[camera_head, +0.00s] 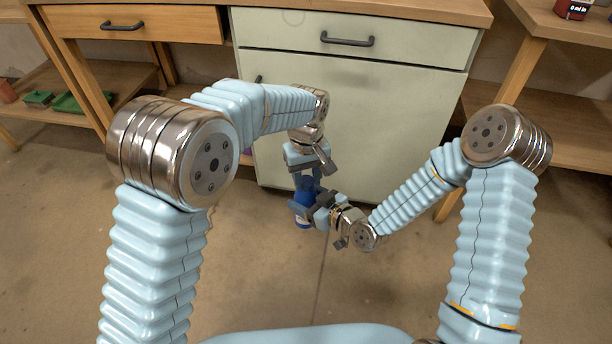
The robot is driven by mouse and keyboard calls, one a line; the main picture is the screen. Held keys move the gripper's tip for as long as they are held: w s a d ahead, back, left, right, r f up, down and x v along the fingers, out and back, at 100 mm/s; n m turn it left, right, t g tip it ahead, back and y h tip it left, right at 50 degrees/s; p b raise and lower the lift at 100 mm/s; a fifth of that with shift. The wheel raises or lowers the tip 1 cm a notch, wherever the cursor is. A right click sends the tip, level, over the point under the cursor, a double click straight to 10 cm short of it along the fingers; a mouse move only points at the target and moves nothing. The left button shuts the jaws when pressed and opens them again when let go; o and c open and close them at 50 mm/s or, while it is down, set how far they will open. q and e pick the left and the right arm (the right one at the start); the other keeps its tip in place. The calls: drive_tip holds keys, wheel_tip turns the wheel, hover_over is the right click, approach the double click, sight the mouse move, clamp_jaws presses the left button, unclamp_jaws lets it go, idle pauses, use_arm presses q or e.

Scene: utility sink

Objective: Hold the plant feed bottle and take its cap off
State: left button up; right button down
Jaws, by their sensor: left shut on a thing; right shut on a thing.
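The plant feed bottle (302,218) is a small dark blue bottle, held upright in the air in front of the pale green cabinet. My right gripper (308,208) comes in from the right and is shut on the bottle's body, covering part of it. My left gripper (306,182) points down from above and is shut at the bottle's top, on the cap. The cap is mostly hidden between its fingers, and I cannot tell whether it is apart from the bottle's neck.
The pale green cabinet (380,120) with a drawer and dark handles stands behind the grippers. A wooden bench with a drawer (150,24) is at the left, with green trays (75,103) on its low shelf. A red container (573,8) stands at the upper right. The floor is clear.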

use_arm(q)
drive_tip(key=n, duration=0.6)
drive_tip(key=shift+d, duration=0.15)
drive_tip(key=n, duration=0.5)
drive_tip(key=shift+d, duration=0.1)
drive_tip(key=shift+r, duration=0.25)
drive_tip(key=shift+r, duration=0.9)
drive_tip(key=shift+w, duration=0.1)
